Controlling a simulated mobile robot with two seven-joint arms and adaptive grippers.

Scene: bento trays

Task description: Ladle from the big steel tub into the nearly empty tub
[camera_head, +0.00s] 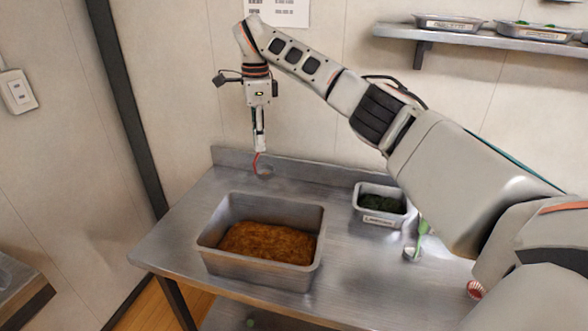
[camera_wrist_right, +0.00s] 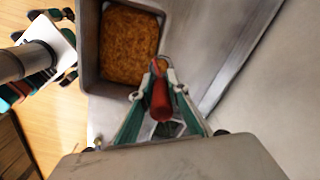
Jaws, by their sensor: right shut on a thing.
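The big steel tub (camera_head: 222,262) stands on the left part of the steel table and holds brown, grainy food (camera_head: 265,243). It also shows in the right wrist view (camera_wrist_right: 90,75). A smaller steel tub (camera_head: 372,217) with a label and dark green contents stands to its right. My right gripper (camera_head: 259,150) is above and behind the big tub, shut on the red handle of a ladle (camera_head: 257,162). The handle shows between the fingers in the wrist view (camera_wrist_right: 160,100). The ladle's bowl (camera_head: 264,172) hangs above the table's back edge. My left gripper is not in view.
A green-handled utensil (camera_head: 423,228) lies beside the small tub, with a striped red and white thing (camera_head: 475,289) farther right. A wall shelf (camera_head: 480,36) carries trays at the upper right. The bare steel table (camera_head: 345,265) is clear right of the big tub.

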